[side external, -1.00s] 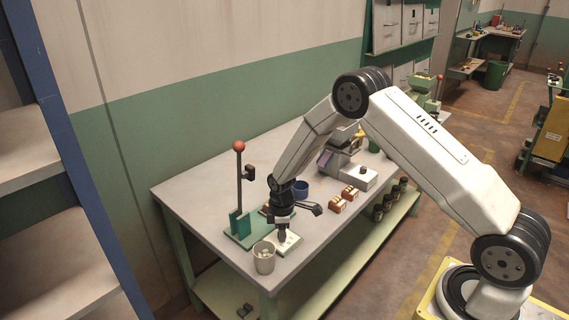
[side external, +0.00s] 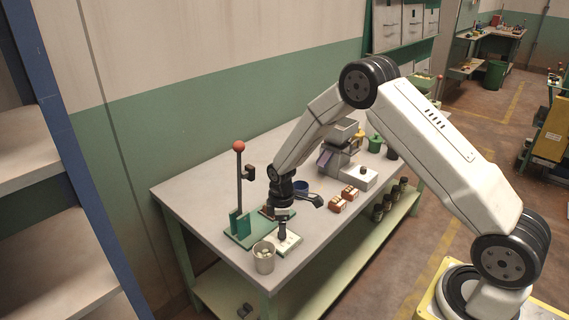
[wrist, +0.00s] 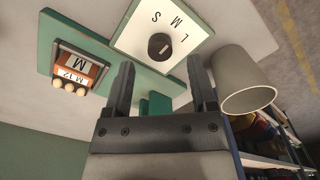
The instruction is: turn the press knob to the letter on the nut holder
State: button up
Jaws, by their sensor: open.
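The press knob (wrist: 159,44) is a round black dial on a white plate (wrist: 185,22) lettered S, M and L. I cannot make out which letter it points to. The nut holder (wrist: 75,72) is a brown block with pale nuts; its labels read M and M 12. It sits on the green press base (wrist: 53,42), left of the plate in the wrist view. My gripper (wrist: 163,78) is open and empty, its fingers apart below the knob in that view. In the side view my gripper (side external: 282,238) is low over the white plate (side external: 289,245), hiding the knob.
The press post with its red ball (side external: 239,146) stands upright behind. A pale cup (side external: 263,258) stands close to the plate, by the front edge. The table's left back is clear.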

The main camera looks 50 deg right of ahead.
jog(key=shift+r, duration=2.45)
jog(key=shift+s+a+r, duration=0.15)
jog(key=shift+s+r, duration=0.2)
jog(key=shift+r, duration=0.15)
jog(key=s+a+r+m+t, duration=0.1)
jog(key=s+r+m, duration=0.3)
jog(key=s, duration=0.5)
jog(key=s+a+r+m+t, duration=0.1)
jog(key=s+a+r+m, duration=0.2)
jog(key=s, duration=0.7)
notch_tip(320, 180, up, 3)
jog(key=shift+f+m+t, duration=0.1)
jog(key=shift+m+t, duration=0.2)
jog(key=shift+m, duration=0.7)
